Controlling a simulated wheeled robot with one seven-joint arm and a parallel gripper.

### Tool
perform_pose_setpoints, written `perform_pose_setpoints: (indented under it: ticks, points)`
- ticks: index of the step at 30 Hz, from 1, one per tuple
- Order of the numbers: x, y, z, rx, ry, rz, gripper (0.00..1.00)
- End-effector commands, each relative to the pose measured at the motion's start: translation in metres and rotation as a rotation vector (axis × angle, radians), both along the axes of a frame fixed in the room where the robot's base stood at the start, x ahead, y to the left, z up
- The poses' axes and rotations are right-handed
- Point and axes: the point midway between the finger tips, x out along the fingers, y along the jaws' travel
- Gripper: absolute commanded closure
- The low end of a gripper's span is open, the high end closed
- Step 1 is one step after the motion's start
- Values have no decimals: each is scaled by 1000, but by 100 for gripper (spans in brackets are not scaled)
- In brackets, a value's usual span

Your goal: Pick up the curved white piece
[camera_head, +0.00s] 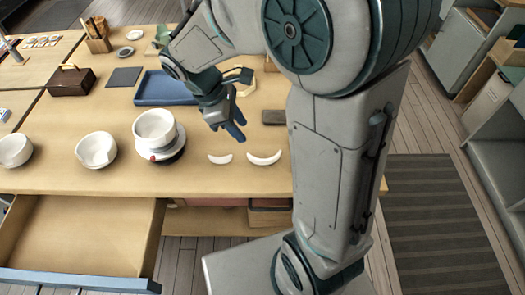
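Two curved white pieces lie flat on the wooden table (215,184), near its front edge. The smaller curved white piece (220,159) is on the left, and the larger curved white piece (264,159) is to its right, apart from it. My gripper (226,128) hangs above the table behind the two pieces, pointing down. Its dark blue fingers look apart, with nothing seen between them. It does not appear to touch either piece.
A white bowl (154,124) sits on a round stand left of the pieces. Farther left are a bowl with an uneven rim (96,148) and another bowl (14,148). A blue tray (164,88) and a dark block (273,117) lie behind. An open drawer (80,235) juts out front left.

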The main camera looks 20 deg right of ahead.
Motion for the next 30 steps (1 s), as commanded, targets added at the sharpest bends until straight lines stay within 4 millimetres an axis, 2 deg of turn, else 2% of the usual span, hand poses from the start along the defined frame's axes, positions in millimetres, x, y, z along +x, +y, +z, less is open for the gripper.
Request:
perform_pose_setpoints:
  ticks: [4, 12, 20, 27, 30]
  points:
    - [-2, -6, -18, -5, 13, 14, 64]
    - [-9, -27, -65, -5, 12, 12, 64]
    - [-12, -34, -83, -3, 9, 11, 64]
    - [-22, -47, -115, -3, 12, 11, 64]
    - [-22, -51, -123, -4, 8, 10, 64]
